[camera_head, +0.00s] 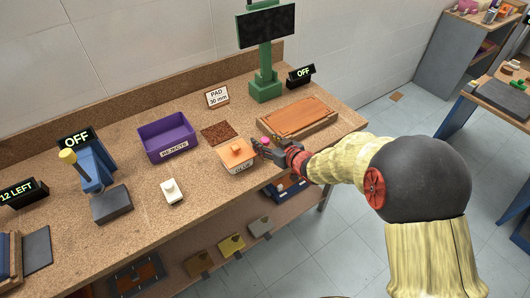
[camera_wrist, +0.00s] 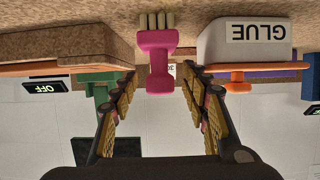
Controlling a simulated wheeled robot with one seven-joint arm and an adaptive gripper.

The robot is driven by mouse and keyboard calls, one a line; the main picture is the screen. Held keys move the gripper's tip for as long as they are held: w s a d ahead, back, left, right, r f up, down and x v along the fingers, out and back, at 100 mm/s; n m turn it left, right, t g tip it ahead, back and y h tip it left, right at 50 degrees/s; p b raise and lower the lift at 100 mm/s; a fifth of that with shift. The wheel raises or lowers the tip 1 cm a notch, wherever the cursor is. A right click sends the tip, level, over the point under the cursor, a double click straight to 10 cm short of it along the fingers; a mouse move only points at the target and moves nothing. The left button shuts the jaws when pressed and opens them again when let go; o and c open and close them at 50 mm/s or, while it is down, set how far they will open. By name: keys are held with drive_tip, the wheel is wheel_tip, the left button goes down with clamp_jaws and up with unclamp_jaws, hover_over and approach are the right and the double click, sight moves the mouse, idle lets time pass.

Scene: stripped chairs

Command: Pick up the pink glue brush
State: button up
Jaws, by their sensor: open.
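The pink glue brush (camera_wrist: 158,62) stands upright in the wrist view, which is upside down. Its pale bristles (camera_wrist: 155,21) point down at the bench top, and its pink handle is between my open fingers, near their tips. A gap shows on each side of the handle. In the head view only a small pink bit of the brush (camera_head: 267,139) shows by my gripper (camera_head: 260,148), and the rest is hidden. The glue pot (camera_wrist: 245,47), white with an orange knobbed lid, is close to the brush; the head view shows it too (camera_head: 238,154).
The cork-coloured bench (camera_head: 150,235) carries a purple rejects bin (camera_head: 168,136), a brown pad (camera_head: 219,132), a wooden board (camera_head: 298,118), a green stand with a dark screen (camera_head: 266,85), a white knobbed block (camera_head: 171,192) and a blue press (camera_head: 92,170). Bare bench lies left of the glue pot.

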drive_tip(key=shift+w, duration=0.15)
drive_tip(key=shift+c, duration=1.1)
clamp_jaws()
